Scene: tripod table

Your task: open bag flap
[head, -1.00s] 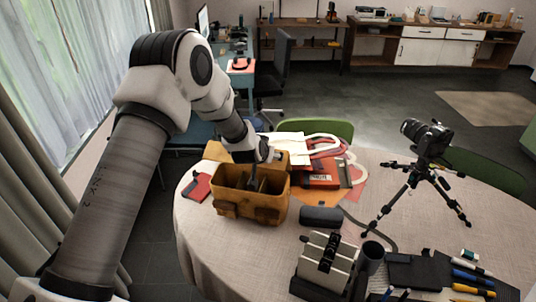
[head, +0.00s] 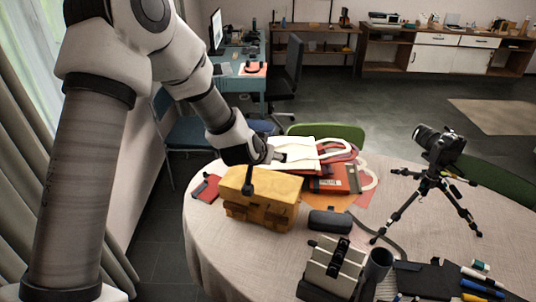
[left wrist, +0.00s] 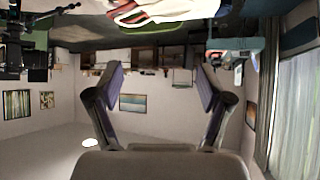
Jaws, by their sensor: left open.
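The tan camera bag (head: 258,212) stands on the round table. Its yellowish flap (head: 272,186) lies over the top, so the compartments are hidden. My left gripper (head: 265,172) is at the back of the bag's top, with its jaws apart. One dark finger hangs in front of the flap; whether it touches the flap I cannot tell. In the left wrist view the gripper (left wrist: 160,82) is open with nothing between its fingers, and the bag does not show there.
A red and white pile (head: 325,160) lies behind the bag, with a red notebook (head: 206,187) to its left. A dark case (head: 329,220) is close on the right. A camera on a tripod (head: 436,165) stands further right. Bare tablecloth (head: 225,255) lies in front.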

